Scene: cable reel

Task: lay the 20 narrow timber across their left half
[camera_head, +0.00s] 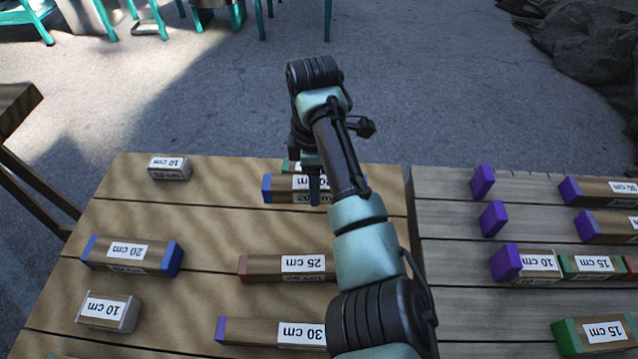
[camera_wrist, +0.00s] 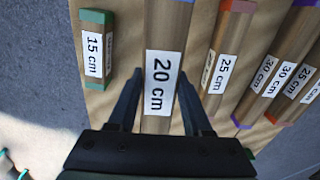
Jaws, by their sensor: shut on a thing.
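My gripper (camera_head: 315,188) is shut on a 20 cm timber with a blue end (camera_head: 283,190). In the wrist view its fingers (camera_wrist: 158,82) stand on either side of this 20 cm timber (camera_wrist: 161,50), at its label. I cannot tell whether the timber rests on the table or hangs just above it. Another 20 cm timber with blue ends (camera_head: 128,256) lies at the left of the table.
Beside the held timber lie a green-ended 15 cm timber (camera_wrist: 95,50) and a red-ended 25 cm timber (camera_wrist: 224,65). Two 10 cm pieces (camera_head: 169,168) (camera_head: 108,312) and a purple-ended 30 cm timber (camera_head: 255,332) share the table. Several purple-ended timbers (camera_head: 590,190) lie on the right table.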

